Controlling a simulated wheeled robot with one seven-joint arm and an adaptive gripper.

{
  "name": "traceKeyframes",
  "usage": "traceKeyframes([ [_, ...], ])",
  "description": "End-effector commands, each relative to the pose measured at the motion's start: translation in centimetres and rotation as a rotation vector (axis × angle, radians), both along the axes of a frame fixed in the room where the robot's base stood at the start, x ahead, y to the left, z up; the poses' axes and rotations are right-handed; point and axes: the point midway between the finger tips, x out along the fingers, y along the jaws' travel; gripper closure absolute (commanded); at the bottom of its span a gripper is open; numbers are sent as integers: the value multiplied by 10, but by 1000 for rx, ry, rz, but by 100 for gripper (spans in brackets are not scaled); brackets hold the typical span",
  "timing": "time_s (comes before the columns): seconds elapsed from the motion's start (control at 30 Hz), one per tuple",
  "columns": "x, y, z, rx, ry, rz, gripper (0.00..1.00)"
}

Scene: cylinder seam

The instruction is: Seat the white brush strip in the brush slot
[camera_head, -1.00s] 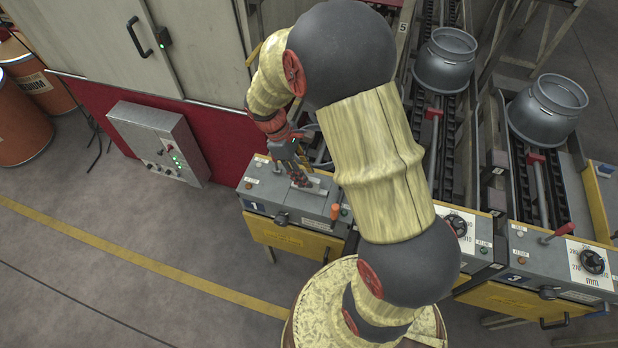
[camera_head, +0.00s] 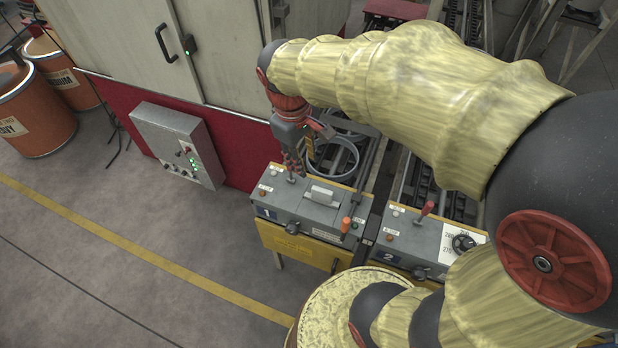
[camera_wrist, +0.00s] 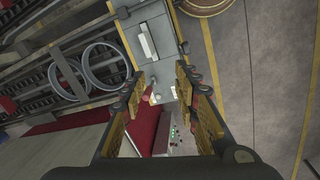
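The white brush strip (camera_head: 322,194) sits upright on top of the grey console marked 1 (camera_head: 285,203), at the light plate where the brush slot is. It also shows in the wrist view (camera_wrist: 145,41). The slot is mostly hidden under the strip; I cannot tell how deep the strip sits. My gripper (camera_head: 292,168) is above the console's back left, apart from the strip. In the wrist view my gripper (camera_wrist: 158,95) has its fingers spread, with a small red-knobbed lever (camera_wrist: 152,98) showing between them. It holds nothing that I can see.
Metal rings (camera_head: 330,157) lie behind the console. An orange knob (camera_head: 346,224) stands at its front right. Console 2 (camera_head: 410,240) with a red lever is to the right. A grey control box (camera_head: 178,145) stands left. Open floor lies in front left.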

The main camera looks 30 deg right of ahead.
Motion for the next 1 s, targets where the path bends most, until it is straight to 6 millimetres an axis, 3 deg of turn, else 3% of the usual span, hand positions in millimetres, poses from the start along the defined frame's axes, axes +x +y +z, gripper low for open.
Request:
traceKeyframes([
  [0.03,-13,6,16,16,-64,-34,69],
  [0.2,-53,26,51,93,-251,-160,69],
  [0.43,-95,44,72,194,-427,-283,69],
  [0.6,-105,48,75,228,-475,-319,69],
  [1.0,-106,49,67,230,-477,-322,69],
])
